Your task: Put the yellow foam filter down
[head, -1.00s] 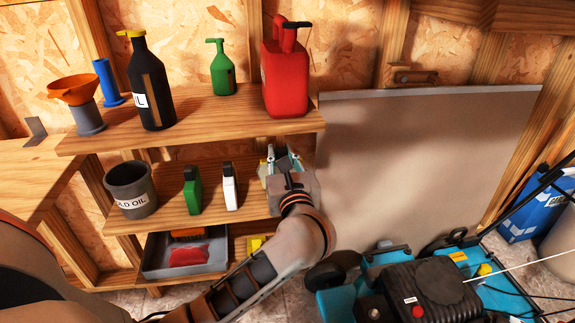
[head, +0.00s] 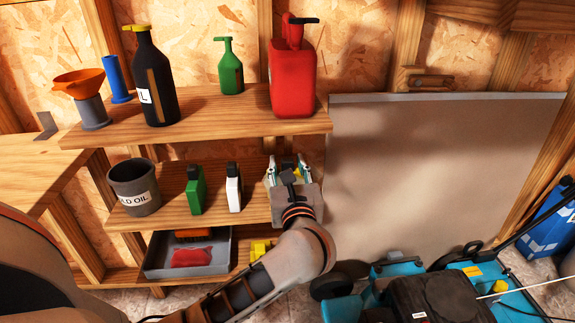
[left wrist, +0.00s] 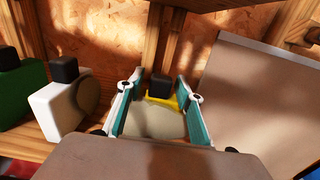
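A yellow piece (head: 260,249), which looks like the foam filter, lies on the bottom shelf right of the grey tray, partly hidden by my left arm. My left gripper (head: 288,168) is at the right end of the middle shelf. In the left wrist view my left gripper (left wrist: 158,105) has its teal-padded fingers apart, one on each side of a yellow container with a black cap (left wrist: 159,87). A pale oval patch shows low between the fingers; I cannot tell whether they touch anything. My right gripper is out of view.
A white bottle (head: 233,188), green bottle (head: 195,190) and old-oil pot (head: 134,188) stand on the middle shelf. A red can (head: 292,80) stands above. A grey tray (head: 160,270) is below. A board (head: 430,170) and blue mower (head: 430,290) are at right.

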